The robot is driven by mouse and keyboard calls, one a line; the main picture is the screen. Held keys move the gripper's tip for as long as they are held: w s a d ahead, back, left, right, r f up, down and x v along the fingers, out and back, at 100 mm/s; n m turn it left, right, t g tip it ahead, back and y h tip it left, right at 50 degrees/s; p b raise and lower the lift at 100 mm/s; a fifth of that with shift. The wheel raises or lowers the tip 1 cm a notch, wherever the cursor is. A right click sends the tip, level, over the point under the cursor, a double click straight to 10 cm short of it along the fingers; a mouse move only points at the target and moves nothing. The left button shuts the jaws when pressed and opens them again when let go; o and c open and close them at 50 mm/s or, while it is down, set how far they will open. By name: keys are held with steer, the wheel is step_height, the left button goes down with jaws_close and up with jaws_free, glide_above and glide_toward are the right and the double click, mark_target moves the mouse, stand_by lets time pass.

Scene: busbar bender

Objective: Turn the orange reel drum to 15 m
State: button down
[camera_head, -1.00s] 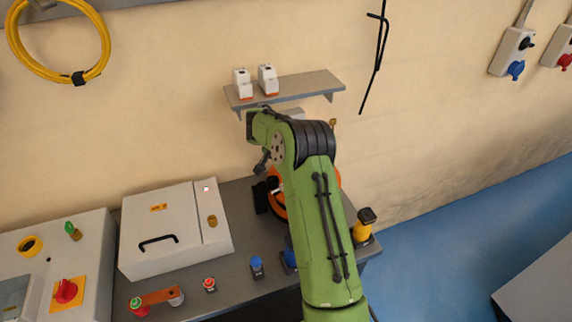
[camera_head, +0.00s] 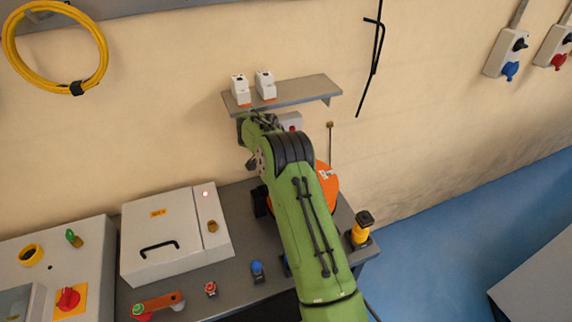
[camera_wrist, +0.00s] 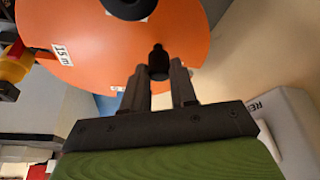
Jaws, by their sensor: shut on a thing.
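The orange reel drum (camera_head: 328,187) stands at the right end of the bench, partly hidden by my arm; a white label shows on its face. In the wrist view the drum (camera_wrist: 95,40) fills the top, with a dark hub (camera_wrist: 130,8) and a "15 m" label (camera_wrist: 62,55) at its left rim. My gripper (camera_wrist: 160,73) is shut on a black knob (camera_wrist: 158,58) in front of the drum face.
A yellow post with a black top (camera_head: 361,230) stands right of the drum. A shelf (camera_head: 300,92) with two white devices is above. A white box with a handle (camera_head: 165,240) and a control panel (camera_head: 50,265) are to the left.

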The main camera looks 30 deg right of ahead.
steer(key=c, duration=0.9)
jaws_free()
steer(key=v, duration=0.7)
steer(key=shift+r, duration=0.25)
steer(key=shift+a+f, duration=0.1)
